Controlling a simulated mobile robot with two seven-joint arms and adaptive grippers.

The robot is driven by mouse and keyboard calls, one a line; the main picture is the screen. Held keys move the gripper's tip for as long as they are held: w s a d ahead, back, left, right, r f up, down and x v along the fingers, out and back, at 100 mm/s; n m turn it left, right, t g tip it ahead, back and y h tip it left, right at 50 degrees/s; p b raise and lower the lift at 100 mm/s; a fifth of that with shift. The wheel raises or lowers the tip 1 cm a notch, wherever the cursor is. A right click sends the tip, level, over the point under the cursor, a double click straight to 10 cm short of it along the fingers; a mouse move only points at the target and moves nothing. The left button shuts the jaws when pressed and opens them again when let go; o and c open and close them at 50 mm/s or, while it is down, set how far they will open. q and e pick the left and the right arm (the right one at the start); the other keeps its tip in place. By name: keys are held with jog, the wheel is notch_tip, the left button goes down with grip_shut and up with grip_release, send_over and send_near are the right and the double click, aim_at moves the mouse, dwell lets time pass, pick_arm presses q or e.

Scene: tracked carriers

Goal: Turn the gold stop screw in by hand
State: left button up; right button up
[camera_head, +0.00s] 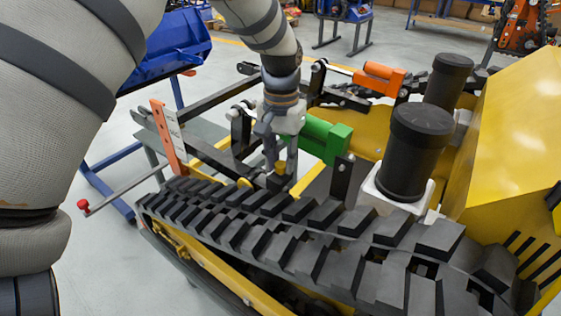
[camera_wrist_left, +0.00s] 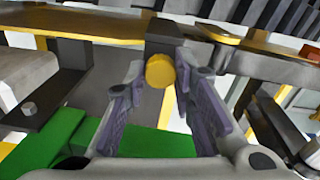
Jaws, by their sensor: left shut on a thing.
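The gold stop screw (camera_wrist_left: 160,71) shows its round gold head in the left wrist view, in front of a dark block (camera_wrist_left: 163,35). In the head view its head (camera_head: 281,168) shows small between my fingers, just behind the black track. My left gripper (camera_head: 280,171) points down from above, and its two grey fingers are shut on the screw head. In the left wrist view the fingertips of the left gripper (camera_wrist_left: 167,76) lie on either side of the head. The screw's shank is hidden. My right gripper is in neither view.
A green cylinder block (camera_head: 327,138) lies just right of my left gripper. The black track (camera_head: 290,228) runs in front, and black posts (camera_head: 408,150) stand to the right. An orange-and-white upright (camera_head: 168,137) and a red-tipped lever (camera_head: 84,205) are at left.

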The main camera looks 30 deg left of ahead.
pick_arm(q)
jog(key=m, duration=0.5)
jog(key=shift+m, duration=0.3)
jog(key=m, duration=0.3)
jog(key=shift+m, duration=0.4)
jog(key=m, duration=0.4)
jog(key=shift+m, duration=0.3)
jog(key=m, duration=0.5)
jog(key=o, duration=0.9)
jog(key=shift+o, duration=0.2)
